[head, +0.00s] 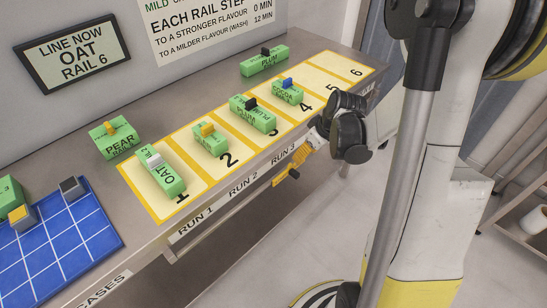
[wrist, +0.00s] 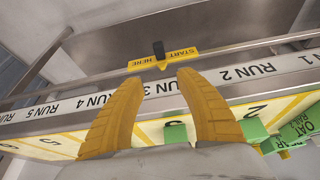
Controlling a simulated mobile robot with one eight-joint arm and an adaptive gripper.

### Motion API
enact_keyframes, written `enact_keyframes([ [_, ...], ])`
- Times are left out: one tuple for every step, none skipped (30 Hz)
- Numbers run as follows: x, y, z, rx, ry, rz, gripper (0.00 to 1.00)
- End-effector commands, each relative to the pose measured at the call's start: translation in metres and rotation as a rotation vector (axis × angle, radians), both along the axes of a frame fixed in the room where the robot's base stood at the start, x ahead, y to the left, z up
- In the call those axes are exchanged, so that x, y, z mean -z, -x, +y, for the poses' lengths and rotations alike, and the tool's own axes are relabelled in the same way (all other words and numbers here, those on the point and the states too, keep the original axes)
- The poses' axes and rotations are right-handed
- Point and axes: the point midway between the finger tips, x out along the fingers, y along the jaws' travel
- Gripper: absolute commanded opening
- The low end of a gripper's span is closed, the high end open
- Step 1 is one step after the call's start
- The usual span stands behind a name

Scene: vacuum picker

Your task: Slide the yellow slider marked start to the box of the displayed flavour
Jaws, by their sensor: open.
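The yellow slider (wrist: 180,58), lettered START HERE and with a dark knob, sits on the metal rail (wrist: 90,77) near RUN 3; it also shows in the head view (head: 283,178). My gripper (wrist: 160,77) is open and empty, its two orange fingers apart and the slider just beyond their tips. In the head view my gripper (head: 312,139) is at the shelf's front edge, partly hidden by my wrist. The display sign (head: 73,54) reads LINE NOW OAT RAIL 6. The green OAT box (head: 170,182), with a pale top piece, lies on space 1.
Other green boxes lie on space 2 (head: 211,145), space 3 (head: 262,122) and space 4, the COCOA box (head: 287,97). A PEAR box (head: 112,145) and PLUM box (head: 265,66) stand behind. A blue gridded mat (head: 60,245) is at left. Spaces 5 and 6 look clear.

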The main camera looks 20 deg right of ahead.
Motion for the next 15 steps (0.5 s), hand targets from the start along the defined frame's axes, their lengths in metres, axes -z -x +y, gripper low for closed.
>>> enact_keyframes([
  [0.012, -0.001, -0.006, -0.009, -0.002, 0.003, 0.41],
  [0.016, -0.001, -0.009, -0.014, -0.004, 0.004, 0.41],
  [0.021, -0.001, -0.011, -0.021, -0.006, 0.004, 0.41],
  [0.024, -0.001, -0.012, -0.025, -0.007, 0.005, 0.41],
  [0.027, -0.002, -0.013, -0.028, -0.008, 0.005, 0.41],
  [0.03, -0.002, -0.013, -0.03, -0.008, 0.005, 0.41],
  [0.033, -0.003, -0.013, -0.032, -0.008, 0.005, 0.41],
  [0.036, -0.004, -0.012, -0.032, -0.008, 0.005, 0.41],
  [0.041, -0.006, -0.012, -0.033, -0.008, 0.005, 0.41],
  [0.046, -0.008, -0.011, -0.033, -0.008, 0.005, 0.41],
  [0.051, -0.009, -0.01, -0.033, -0.008, 0.005, 0.41],
  [0.059, -0.012, -0.009, -0.034, -0.007, 0.005, 0.41],
  [0.065, -0.015, -0.008, -0.034, -0.007, 0.005, 0.41],
  [0.071, -0.017, -0.007, -0.034, -0.007, 0.006, 0.41],
  [0.079, -0.02, -0.006, -0.033, -0.007, 0.006, 0.41],
])
